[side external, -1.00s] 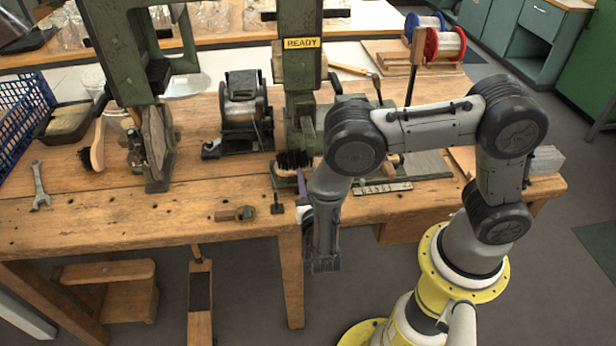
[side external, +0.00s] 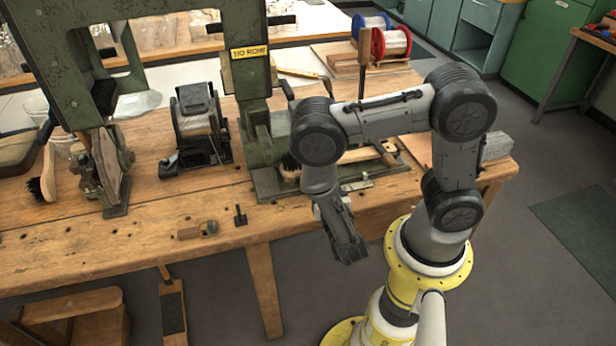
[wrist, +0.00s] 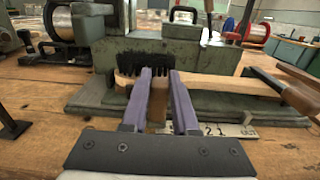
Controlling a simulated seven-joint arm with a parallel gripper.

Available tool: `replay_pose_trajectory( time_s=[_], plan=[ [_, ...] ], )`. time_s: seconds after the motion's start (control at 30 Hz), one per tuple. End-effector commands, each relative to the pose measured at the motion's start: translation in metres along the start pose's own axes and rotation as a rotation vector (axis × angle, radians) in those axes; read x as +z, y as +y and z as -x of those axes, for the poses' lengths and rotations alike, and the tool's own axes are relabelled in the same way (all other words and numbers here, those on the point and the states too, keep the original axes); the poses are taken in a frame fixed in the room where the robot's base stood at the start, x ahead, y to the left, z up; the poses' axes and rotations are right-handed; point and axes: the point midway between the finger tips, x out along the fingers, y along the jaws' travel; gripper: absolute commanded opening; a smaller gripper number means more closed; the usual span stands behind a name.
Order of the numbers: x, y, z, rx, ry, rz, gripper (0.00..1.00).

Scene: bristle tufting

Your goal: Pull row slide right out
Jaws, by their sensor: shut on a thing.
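My gripper (wrist: 160,72) shows two purple fingers in the wrist view, close together on a small brown piece (wrist: 157,110) in front of the brush. It seems to be the handle of the row slide; the slide's body is hard to make out. The brush (wrist: 215,86) lies behind the fingers, with black bristles up at its left end and its wooden handle to the right. In the side view, the bristles (side external: 290,166) show beside my arm, which hides the fingertips. The green tufting machine (side external: 252,90) bears a yellow sign (side external: 249,52) reading "NO ROW".
A numbered metal scale (wrist: 232,130) lies in front of the brush. A wire spool unit (side external: 200,125) stands left of the machine. A small clamp (side external: 240,216) and a wooden-handled tool (side external: 198,231) lie near the bench's front edge. Red and blue spools (side external: 391,42) stand at the back.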

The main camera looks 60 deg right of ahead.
Motion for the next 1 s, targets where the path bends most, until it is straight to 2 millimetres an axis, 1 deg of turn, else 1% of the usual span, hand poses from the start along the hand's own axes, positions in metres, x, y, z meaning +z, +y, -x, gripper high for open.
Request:
replay_pose_trajectory(
  time_s=[0.03, 0.13, 0.17, 0.3, 0.33, 0.67, 0.77, 1.0],
  plan=[
    [0.0, -0.007, 0.001, -0.016, 0.001, 0.008, 0.0],
    [0.0, -0.008, 0.001, -0.019, 0.001, 0.01, 0.0],
    [0.0, -0.008, 0.001, -0.019, 0.001, 0.01, 0.31],
    [0.0, -0.007, 0.001, -0.017, 0.001, 0.01, 0.56],
    [0.0, -0.007, 0.001, -0.016, 0.001, 0.009, 0.57],
    [0.0, -0.004, 0.003, -0.009, 0.0, 0.007, 0.57],
    [0.0, -0.003, 0.008, -0.007, 0.001, 0.007, 0.57],
    [0.0, -0.002, 0.029, -0.005, 0.001, 0.007, 0.57]
  ],
)
